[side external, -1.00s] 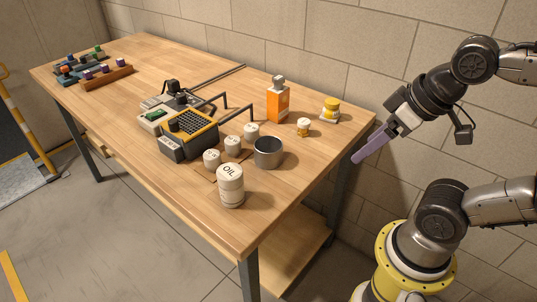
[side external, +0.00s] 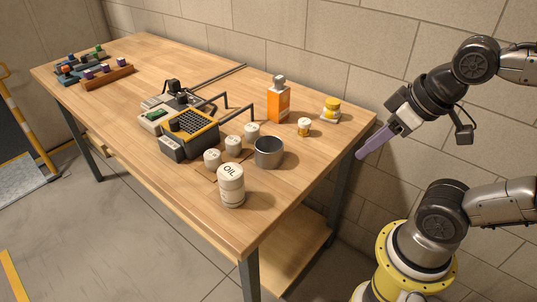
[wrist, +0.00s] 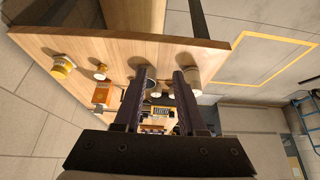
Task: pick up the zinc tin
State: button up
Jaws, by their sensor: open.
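The zinc tin (side external: 268,152) is a plain grey metal cup standing upright on the wooden table, right of several small white jars. In the wrist view the tin (wrist: 150,73) shows partly, just beyond the left finger, which hides some of it. My gripper (side external: 368,147) is off the table's right edge, apart from the tin, with its purple fingers pointing down and left. In the wrist view my gripper (wrist: 157,80) is open, with nothing between the fingers.
Around the tin stand an oil drum (side external: 231,187), white jars (side external: 232,144) and a black-yellow device (side external: 190,134). An orange bottle (side external: 278,103), a small jar (side external: 304,127) and a yellow-lidded jar (side external: 331,110) stand behind. The table (side external: 300,183) is bare right of the tin.

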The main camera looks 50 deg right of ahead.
dwell(0.3)
jog(key=w+r+m, duration=0.5)
jog(key=m, duration=0.2)
jog(key=m+g, duration=0.5)
jog(key=m, duration=0.2)
send_over(281, 150)
notch_tip(281, 150, down, 6)
jog(key=f, duration=0.1)
jog(key=shift+g, duration=0.3)
jog(key=shift+w+d+f, duration=0.1)
jog(key=shift+d+f, duration=0.05)
jog(key=shift+f, duration=3.85)
jog(key=shift+w+d+f, duration=0.1)
jog(key=shift+d+f, duration=0.05)
jog(key=shift+f, duration=3.85)
grip_shut()
jog(key=shift+r, duration=0.1)
